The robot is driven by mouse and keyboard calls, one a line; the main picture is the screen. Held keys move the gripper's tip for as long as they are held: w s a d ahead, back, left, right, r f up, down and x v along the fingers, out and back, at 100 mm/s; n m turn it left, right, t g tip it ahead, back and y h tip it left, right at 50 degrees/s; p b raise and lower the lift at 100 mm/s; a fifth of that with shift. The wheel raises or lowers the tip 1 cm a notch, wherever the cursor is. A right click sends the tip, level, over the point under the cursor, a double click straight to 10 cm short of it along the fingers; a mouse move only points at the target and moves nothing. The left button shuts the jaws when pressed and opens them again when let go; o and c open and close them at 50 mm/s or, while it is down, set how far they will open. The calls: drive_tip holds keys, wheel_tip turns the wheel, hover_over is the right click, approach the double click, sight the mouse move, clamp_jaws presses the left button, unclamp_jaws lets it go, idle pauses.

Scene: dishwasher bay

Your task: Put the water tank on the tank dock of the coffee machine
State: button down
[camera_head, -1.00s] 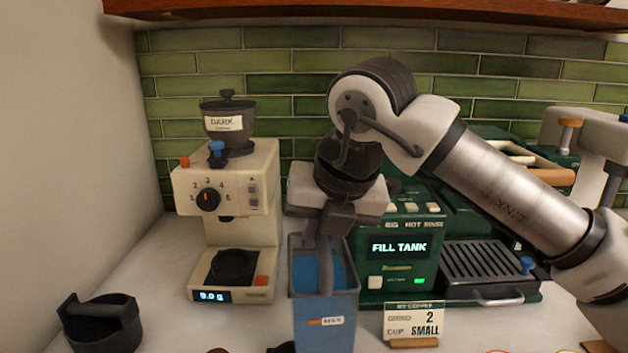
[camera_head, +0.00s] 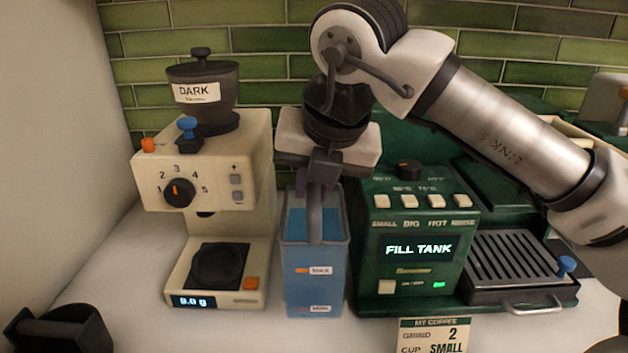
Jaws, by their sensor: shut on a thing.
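The water tank (camera_head: 314,275) is a blue, see-through, open-topped box with two small labels on its front. It is upright between the grinder and the coffee machine, and water shows inside. My gripper (camera_head: 315,220) reaches down from above and is shut on the tank's rim or wall; the exact contact is partly hidden by the fingers. The green coffee machine (camera_head: 415,285) is just right of the tank, and its display (camera_head: 418,249) reads "FILL TANK". The tank dock cannot be made out; my arm covers part of the machine's top and back.
A cream grinder (camera_head: 215,150) with a dark hopper marked "DARK" stands close on the left. A black knock box (camera_head: 60,330) is at the front left. A drip tray (camera_head: 515,262) is at the right. An order card (camera_head: 433,335) stands in front.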

drive_tip(key=w, duration=0.1)
drive_tip(key=w+f, duration=0.1)
drive_tip(key=w, duration=0.2)
drive_tip(key=shift+f, duration=0.25)
drive_tip(key=shift+w+f, duration=0.5)
drive_tip(key=shift+w, duration=0.35)
drive_tip(key=shift+w+f, duration=0.45)
drive_tip(key=shift+w, duration=0.4)
drive_tip(key=shift+w+f, duration=0.5)
drive_tip(key=shift+w, duration=0.35)
drive_tip(key=shift+f+b, duration=0.3)
drive_tip(key=shift+b, duration=0.4)
drive_tip(key=c, duration=1.3)
unclamp_jaws()
drive_tip(key=shift+f, duration=0.1)
